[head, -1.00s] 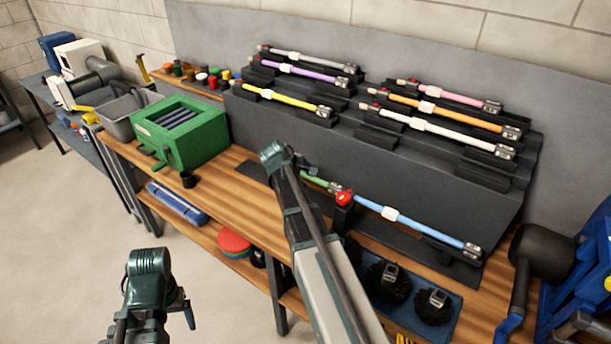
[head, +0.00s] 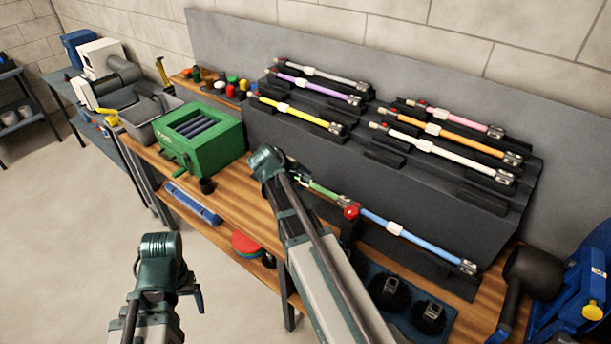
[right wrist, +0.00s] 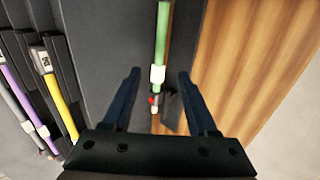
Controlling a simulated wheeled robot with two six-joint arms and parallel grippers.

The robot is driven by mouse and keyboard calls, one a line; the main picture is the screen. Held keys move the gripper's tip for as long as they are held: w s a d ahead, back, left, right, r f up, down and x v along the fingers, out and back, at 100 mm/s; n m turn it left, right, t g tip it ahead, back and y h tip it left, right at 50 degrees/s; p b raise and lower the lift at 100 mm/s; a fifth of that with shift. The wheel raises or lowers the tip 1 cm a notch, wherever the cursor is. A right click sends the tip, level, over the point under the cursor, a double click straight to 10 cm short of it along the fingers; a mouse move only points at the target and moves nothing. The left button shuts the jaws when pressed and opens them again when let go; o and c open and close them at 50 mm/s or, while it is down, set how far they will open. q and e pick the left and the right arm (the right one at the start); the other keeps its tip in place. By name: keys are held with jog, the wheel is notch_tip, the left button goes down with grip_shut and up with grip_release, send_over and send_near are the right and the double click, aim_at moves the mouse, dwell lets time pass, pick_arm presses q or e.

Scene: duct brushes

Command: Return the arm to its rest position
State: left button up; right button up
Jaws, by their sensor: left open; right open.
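My right gripper (right wrist: 158,78) is open in the right wrist view, with its two dark fingers apart. A green rod (right wrist: 162,35) with a white collar lies in line with the gap between them, and no contact shows. In the head view my right arm reaches over the bench and largely hides its gripper; the green rod (head: 323,191) lies just right of its far end. My left gripper (head: 197,300) is low at the left in the head view, over the floor in front of the bench. Only part of its fingers shows, and nothing is seen in it.
A blue rod (head: 420,240) lies beside a red knob (head: 350,212) at the bench front. Several coloured rods rest on a dark stepped rack (head: 400,190). A green box (head: 205,145) stands left of it. Black brush heads (head: 390,292) sit at the lower right. Floor at left is clear.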

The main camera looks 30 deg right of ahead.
jog(key=shift+a+r, duration=0.15)
jog(key=shift+r, duration=0.05)
jog(key=s+a+f+g+y, duration=0.1)
jog(key=s+a+y, duration=0.1)
jog(key=s+a, duration=0.4)
jog(key=s+a+f+g+y, duration=0.1)
jog(key=s+a, duration=0.6)
jog(key=a, duration=0.7)
jog(key=s+a+f+g+y, duration=0.1)
jog(key=s+a+f+y, duration=0.2)
jog(key=s+a, duration=0.4)
jog(key=a, duration=0.3)
jog(key=shift+a+m, duration=0.25)
jog(key=shift+m, duration=0.05)
